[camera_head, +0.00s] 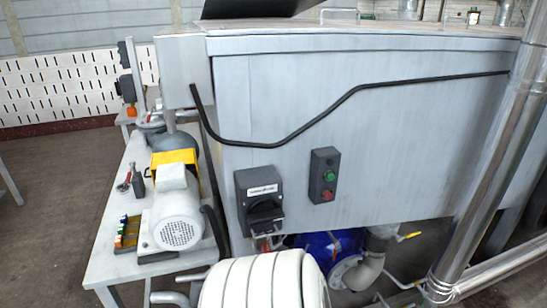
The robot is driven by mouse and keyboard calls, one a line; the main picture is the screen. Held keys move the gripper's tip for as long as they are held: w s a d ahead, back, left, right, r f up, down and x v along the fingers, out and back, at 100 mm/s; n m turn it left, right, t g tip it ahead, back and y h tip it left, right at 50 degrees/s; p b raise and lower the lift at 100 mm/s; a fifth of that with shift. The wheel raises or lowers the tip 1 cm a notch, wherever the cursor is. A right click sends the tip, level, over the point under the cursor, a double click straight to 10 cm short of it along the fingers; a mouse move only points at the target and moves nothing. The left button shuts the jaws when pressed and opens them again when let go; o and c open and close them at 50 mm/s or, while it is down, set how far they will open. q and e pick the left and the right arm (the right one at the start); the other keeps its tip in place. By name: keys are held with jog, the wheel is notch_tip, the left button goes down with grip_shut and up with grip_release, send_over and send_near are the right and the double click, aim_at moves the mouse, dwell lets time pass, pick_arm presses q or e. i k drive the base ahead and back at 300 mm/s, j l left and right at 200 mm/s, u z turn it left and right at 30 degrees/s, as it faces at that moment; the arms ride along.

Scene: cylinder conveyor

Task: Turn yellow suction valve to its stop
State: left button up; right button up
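A small yellow lever (408,236) shows low at the right of centre, beside a grey flanged pipe elbow (369,270). It looks like the valve handle and points out to the right, close to level. The valve body is small and hard to make out. The pipe elbow joins a blue pump housing (318,243) under the big grey metal tank (300,100). Neither of my grippers is in view.
A rounded white ribbed body (265,283) stands in front of the pump. A thick shiny pipe (487,160) slants down at the right. A switch box (260,200) and button box (324,175) are on the tank. A workbench (112,235) with a motor (177,215) stands left.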

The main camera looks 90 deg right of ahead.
aim_at(399, 238)
jog(key=z, duration=1.85)
jog(key=l+z, duration=0.1)
jog(key=z, duration=0.75)
jog(key=i+l+z, duration=0.1)
jog(key=z, duration=0.8)
jog(key=i+l+z, duration=0.15)
jog(key=i, duration=0.35)
jog(key=l, duration=0.1)
